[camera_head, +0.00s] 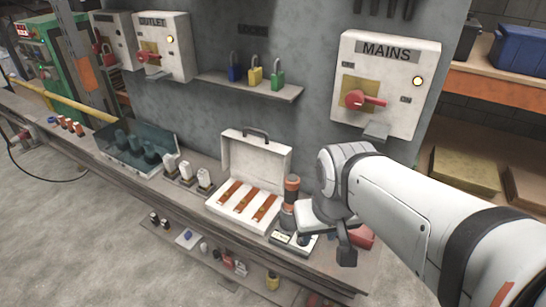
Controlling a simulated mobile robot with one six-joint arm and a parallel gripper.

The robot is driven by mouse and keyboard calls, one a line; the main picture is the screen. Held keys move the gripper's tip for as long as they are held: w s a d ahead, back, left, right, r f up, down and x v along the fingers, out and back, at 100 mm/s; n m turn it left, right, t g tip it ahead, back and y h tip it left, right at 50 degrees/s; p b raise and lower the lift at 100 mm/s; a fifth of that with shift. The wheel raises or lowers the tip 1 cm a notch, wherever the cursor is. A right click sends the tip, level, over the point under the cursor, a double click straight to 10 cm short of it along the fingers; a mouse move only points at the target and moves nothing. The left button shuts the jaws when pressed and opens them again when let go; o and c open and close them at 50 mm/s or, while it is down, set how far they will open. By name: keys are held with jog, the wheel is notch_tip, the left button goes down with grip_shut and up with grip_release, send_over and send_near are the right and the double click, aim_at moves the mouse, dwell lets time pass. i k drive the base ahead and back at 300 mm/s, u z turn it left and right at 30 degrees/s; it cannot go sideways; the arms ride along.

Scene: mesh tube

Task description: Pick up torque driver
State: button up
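An upright dark cylinder with orange bands (291,190) stands on the bench just left of my gripper; it looks like the torque driver, but I cannot be sure. My gripper (325,245) points down over the bench at the right of the open white case. One dark finger shows clearly on its right side. The other finger is not clear against the dark parts below, so I cannot tell the opening or whether anything is between the fingers. A small light tray with dark round parts (288,238) lies below and left of my gripper.
An open white case (256,157) with orange-brown strips stands left of the cylinder. A red object (362,237) lies behind my gripper. A MAINS box (386,84) and a padlock shelf (245,88) are on the wall. A lower shelf (215,262) holds small items.

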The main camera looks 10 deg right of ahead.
aim_at(292, 182)
jog(key=z, duration=1.5)
jog(key=k, duration=0.9)
jog(key=u, duration=1.25)
jog(key=i, duration=1)
jog(key=u, duration=0.1)
